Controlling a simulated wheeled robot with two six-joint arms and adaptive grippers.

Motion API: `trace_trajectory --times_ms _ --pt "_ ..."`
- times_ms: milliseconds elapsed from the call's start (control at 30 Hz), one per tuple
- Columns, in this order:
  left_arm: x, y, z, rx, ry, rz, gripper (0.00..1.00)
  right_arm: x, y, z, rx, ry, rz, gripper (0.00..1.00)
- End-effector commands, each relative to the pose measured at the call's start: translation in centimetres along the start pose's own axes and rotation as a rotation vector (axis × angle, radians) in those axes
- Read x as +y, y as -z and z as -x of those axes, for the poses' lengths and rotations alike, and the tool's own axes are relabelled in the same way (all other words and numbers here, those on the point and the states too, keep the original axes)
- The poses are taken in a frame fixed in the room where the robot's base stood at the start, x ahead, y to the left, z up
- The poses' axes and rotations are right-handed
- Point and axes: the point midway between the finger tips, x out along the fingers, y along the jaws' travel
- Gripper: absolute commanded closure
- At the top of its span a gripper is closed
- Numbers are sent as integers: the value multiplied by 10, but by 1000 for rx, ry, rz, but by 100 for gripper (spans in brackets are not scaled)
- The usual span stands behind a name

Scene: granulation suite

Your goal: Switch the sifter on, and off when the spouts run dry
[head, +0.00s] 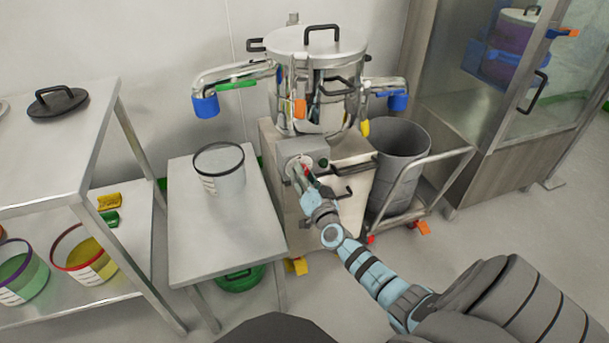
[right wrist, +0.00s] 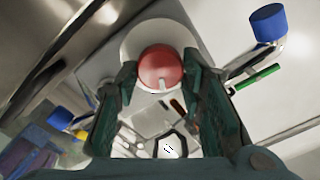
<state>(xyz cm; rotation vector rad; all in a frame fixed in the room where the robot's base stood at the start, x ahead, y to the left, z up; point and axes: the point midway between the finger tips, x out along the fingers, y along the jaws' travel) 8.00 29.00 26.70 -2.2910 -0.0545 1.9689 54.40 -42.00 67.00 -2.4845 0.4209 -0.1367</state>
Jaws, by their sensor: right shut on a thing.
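The steel sifter (head: 318,50) stands at centre with its lid on. Its left spout (head: 205,103) and right spout (head: 397,102) both have blue ends; no falling material is visible at either. On the control box (head: 318,150) at its front, my right gripper (head: 303,175) is shut on the switch. In the right wrist view the switch is a round red knob (right wrist: 160,70) on a pale round base, with its white mark pointing toward the bottom of the picture, between my fingertips. In the head view my gripper mostly hides the knob. My left gripper is not in view.
A clear tub (head: 220,180) with a dark rim stands on a small steel table (head: 240,243) below the left spout. A grey bin (head: 402,165) on a trolley (head: 445,160) stands below the right spout. A steel shelf (head: 50,150) is at left, a glazed cabinet (head: 480,120) at right.

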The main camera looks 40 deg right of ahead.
Motion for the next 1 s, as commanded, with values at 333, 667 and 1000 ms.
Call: trace_trajectory --times_ms 333,667,1000 --pt "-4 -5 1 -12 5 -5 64 1 -2 0 -3 -2 -325 92" --pt "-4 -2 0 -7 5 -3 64 2 -2 1 -3 -2 -639 92" --pt "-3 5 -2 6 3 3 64 3 -3 1 -2 -3 -927 92"
